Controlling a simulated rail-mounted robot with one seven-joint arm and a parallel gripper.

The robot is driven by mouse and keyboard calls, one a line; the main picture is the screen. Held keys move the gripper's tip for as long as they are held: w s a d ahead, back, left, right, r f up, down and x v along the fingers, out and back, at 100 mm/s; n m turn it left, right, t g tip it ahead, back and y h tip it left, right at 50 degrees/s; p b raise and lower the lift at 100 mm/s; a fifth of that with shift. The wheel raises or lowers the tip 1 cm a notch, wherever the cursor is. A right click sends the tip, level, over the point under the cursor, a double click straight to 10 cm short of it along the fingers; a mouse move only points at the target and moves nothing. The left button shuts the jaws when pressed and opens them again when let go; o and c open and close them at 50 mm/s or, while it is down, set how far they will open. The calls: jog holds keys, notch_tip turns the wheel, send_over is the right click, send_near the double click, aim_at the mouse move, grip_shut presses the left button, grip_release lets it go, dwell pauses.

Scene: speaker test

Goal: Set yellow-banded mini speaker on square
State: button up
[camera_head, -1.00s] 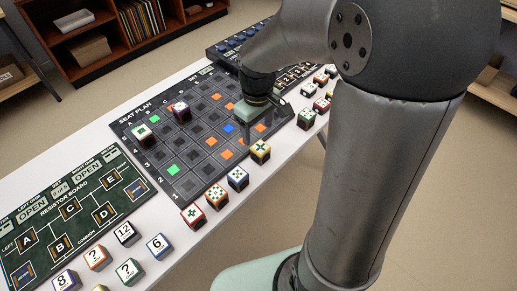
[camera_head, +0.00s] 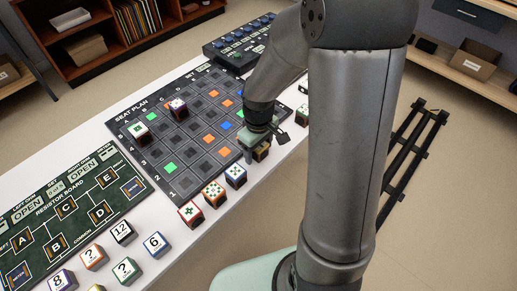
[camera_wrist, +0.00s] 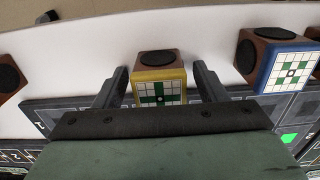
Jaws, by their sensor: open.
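The yellow-banded mini speaker (camera_wrist: 150,75) is a brown cube with a dark round cone and a yellow-edged face with a green-and-white pattern. In the wrist view it sits between the two spread fingers of my gripper (camera_wrist: 160,71), with a gap visible on each side. In the head view my gripper (camera_head: 257,142) is low over the table's near side and hides most of this speaker (camera_head: 261,154). The seat plan board (camera_head: 122,122) is dark, with rows of squares; some are orange, green or blue, most are dark.
Blue-banded (camera_head: 235,176), orange-banded (camera_head: 213,194) and red-banded (camera_head: 190,213) speakers stand in a row along the near edge. The blue-banded one is right of my gripper in the wrist view (camera_wrist: 280,60). Two speakers (camera_head: 138,132) (camera_head: 178,107) stand on the board. The resistor board (camera_head: 70,180) lies left.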

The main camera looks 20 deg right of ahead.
jog(key=shift+c, duration=0.3)
jog(key=c, duration=1.1)
jog(key=shift+r, duration=0.1)
jog(key=shift+c, duration=0.2)
